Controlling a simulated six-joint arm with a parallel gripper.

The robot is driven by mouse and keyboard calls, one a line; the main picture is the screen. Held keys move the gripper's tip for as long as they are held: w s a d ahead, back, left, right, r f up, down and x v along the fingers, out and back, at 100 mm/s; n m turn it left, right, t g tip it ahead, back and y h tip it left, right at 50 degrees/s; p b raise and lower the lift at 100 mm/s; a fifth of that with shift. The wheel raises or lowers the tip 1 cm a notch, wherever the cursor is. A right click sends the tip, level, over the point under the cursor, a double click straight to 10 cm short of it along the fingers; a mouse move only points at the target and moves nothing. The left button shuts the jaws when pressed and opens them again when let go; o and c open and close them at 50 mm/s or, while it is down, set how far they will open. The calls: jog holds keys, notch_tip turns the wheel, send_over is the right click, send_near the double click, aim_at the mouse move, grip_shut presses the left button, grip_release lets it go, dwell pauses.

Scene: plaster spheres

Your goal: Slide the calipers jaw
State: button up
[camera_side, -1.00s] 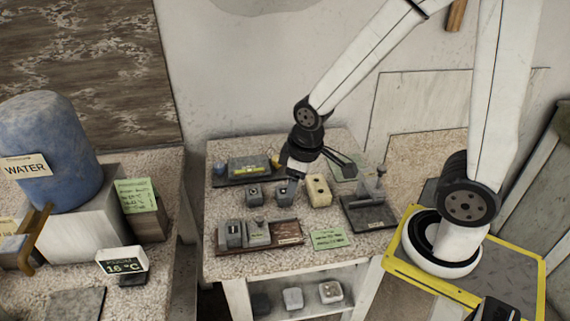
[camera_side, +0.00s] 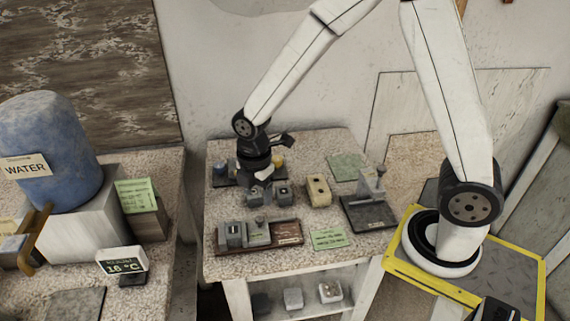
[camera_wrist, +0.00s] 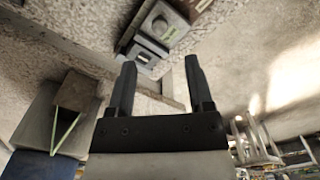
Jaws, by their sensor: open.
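What looks like the calipers (camera_side: 287,240) is a brown board with grey upright blocks, one with a knob, at the table's front left. In the wrist view its grey block with a round knob (camera_wrist: 160,27) shows at the top, beyond my fingertips. Which block is the sliding jaw I cannot tell for sure. My gripper (camera_wrist: 160,66) is open, with nothing between its two dark fingers. In the side view my wrist hangs over the table behind the calipers, and the fingers are hard to make out there. The gripper appears apart from the calipers.
Small grey blocks (camera_side: 284,193) and a beige block with holes (camera_side: 318,190) stand near my wrist. A dark-based stand (camera_side: 368,214) is at the right. A green note (camera_side: 328,239) lies right of the calipers.

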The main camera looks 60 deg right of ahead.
aim_at(259, 218)
jog(key=shift+f, duration=0.1)
jog(key=shift+f, duration=3.8)
grip_shut()
